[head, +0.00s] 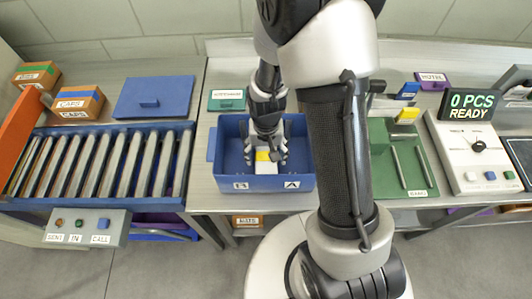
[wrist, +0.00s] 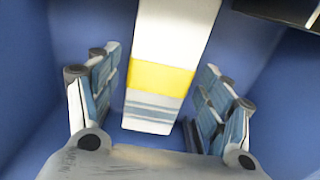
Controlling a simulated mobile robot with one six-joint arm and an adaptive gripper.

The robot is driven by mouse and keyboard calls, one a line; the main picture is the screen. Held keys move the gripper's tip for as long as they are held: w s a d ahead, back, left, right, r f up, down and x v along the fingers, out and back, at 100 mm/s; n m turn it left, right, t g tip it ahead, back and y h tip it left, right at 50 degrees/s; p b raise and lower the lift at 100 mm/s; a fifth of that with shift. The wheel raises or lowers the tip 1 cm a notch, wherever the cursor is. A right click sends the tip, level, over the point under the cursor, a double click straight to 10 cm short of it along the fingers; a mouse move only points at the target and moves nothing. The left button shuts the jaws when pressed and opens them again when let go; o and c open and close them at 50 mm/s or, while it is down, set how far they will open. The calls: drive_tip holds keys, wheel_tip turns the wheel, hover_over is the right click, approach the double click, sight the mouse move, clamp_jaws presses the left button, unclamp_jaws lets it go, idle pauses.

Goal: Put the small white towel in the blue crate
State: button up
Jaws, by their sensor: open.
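The white towel (head: 264,168), with a yellow band, is inside the blue crate (head: 218,184), whose front wall is marked B and A. In the wrist view the towel (wrist: 172,38) is a long white strip with a yellow band and pale blue stripes near its lower end. My gripper (head: 265,157) is down in the crate over the towel. It is open in the wrist view (wrist: 158,112), with a finger on each side of the towel and blue gaps between. Blue crate surfaces surround it there. Whether the towel lies flat on the crate floor is hard to tell.
A roller conveyor (head: 100,165) with a blue lid (head: 153,97) behind it is left of the crate. A green tray (head: 400,155) and a control box (head: 470,150) are at right, with a display (head: 472,104) reading 0 PCS READY. My arm covers the middle.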

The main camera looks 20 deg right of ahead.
wheel_tip(320, 180, up, 13)
drive_tip(key=p, duration=0.4)
wheel_tip(320, 180, up, 10)
drive_tip(key=n+t, duration=0.1)
drive_tip(key=t, duration=0.1)
hover_over(266, 156)
drive_tip(key=s, duration=0.4)
drive_tip(key=s+r+n+t, duration=0.2)
drive_tip(key=s+r, duration=0.7)
drive_tip(key=s, duration=0.2)
drive_tip(key=shift+r+n+t, duration=0.3)
drive_tip(key=shift+r, duration=0.1)
